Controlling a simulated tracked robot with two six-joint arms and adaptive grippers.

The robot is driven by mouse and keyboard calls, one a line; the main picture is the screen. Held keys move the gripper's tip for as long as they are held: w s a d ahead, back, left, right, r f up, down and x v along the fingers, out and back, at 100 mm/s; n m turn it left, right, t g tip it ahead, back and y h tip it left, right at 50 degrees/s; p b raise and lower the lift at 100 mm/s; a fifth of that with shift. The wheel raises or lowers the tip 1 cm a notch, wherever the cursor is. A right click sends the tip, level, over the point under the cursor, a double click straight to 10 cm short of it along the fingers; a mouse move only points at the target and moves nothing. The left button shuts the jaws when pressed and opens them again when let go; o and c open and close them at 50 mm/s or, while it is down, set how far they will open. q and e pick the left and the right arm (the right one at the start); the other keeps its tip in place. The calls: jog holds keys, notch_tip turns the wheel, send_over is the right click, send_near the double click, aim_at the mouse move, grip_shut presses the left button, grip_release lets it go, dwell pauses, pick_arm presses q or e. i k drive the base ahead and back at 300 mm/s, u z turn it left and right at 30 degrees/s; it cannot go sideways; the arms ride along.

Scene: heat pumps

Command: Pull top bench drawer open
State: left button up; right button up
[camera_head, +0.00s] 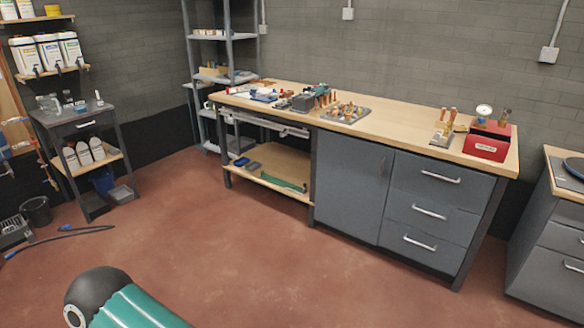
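The workbench (393,127) has a wooden top and grey fronts and stands against the grey brick wall. Its top drawer (430,176) sits at the right end, flush with the front, and looks shut. The top drawer's handle (440,177) is a pale horizontal bar. Below it are a middle drawer (420,209) and a bottom drawer (410,243), both shut. A cabinet door (350,183) is left of the drawers and is shut. Neither of my grippers shows in the head view.
Red floor (270,255) before the bench is clear. A red box (487,141) and tools sit on the bench. Another drawer cabinet (550,245) stands at right. A small trolley (85,140) and metal shelving (222,55) are left. A green-and-black rounded object (135,305) is at the bottom.

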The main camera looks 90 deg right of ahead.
aim_at(468, 190)
jog(key=u, duration=0.45)
jog(key=i, duration=0.2)
jog(key=z, duration=1.95)
jog(key=i, duration=0.2)
jog(key=z, duration=1.3)
jog(key=i, duration=0.2)
jog(key=z, duration=0.9)
jog(key=k, duration=0.85)
jog(key=z, duration=0.25)
jog(key=i, duration=0.75)
jog(key=u, duration=0.25)
